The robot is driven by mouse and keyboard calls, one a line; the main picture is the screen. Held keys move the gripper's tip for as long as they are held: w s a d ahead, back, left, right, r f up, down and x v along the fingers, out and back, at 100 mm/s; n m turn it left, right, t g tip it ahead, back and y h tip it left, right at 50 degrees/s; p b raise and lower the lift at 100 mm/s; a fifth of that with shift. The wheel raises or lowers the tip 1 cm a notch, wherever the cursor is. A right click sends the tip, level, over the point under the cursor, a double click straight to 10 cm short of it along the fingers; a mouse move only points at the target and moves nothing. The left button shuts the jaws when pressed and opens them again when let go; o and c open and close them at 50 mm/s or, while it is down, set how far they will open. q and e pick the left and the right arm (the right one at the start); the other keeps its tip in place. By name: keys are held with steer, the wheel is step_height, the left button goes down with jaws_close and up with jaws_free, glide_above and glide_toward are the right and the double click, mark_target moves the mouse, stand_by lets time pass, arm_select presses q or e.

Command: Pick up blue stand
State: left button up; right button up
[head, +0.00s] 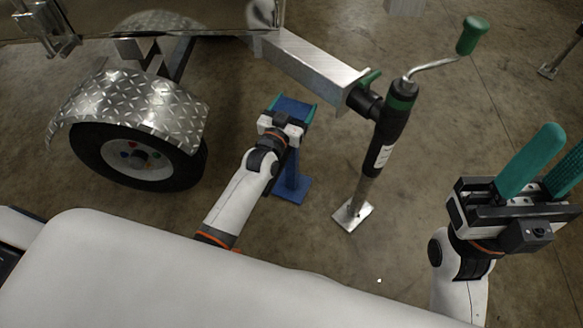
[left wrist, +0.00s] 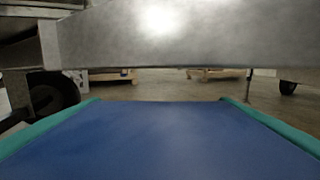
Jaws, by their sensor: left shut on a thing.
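The blue stand (head: 291,183) stands on the floor beneath the trailer's metal beam, with a flat blue top and a square blue base. My left gripper (head: 293,107) is shut on its upper part, one teal finger on each side. In the left wrist view the blue stand's top (left wrist: 165,140) fills the lower half, between the two teal fingers at the left and right edges. Part of the post is hidden behind my left arm. My right gripper (head: 548,166) is raised at the right, its teal fingers apart and nothing between them.
The trailer's metal beam (head: 312,66) passes just above and behind the stand. A jack with a green handle (head: 387,130) stands right of it on a square foot. A wheel (head: 135,155) under a checker-plate fender is at left. Floor between stand and jack is clear.

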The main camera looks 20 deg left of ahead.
arm_select(q)
steer(key=shift+w+r, duration=0.15)
steer(key=shift+r, duration=0.35)
steer(key=shift+c, duration=1)
steer(key=shift+f, duration=0.1)
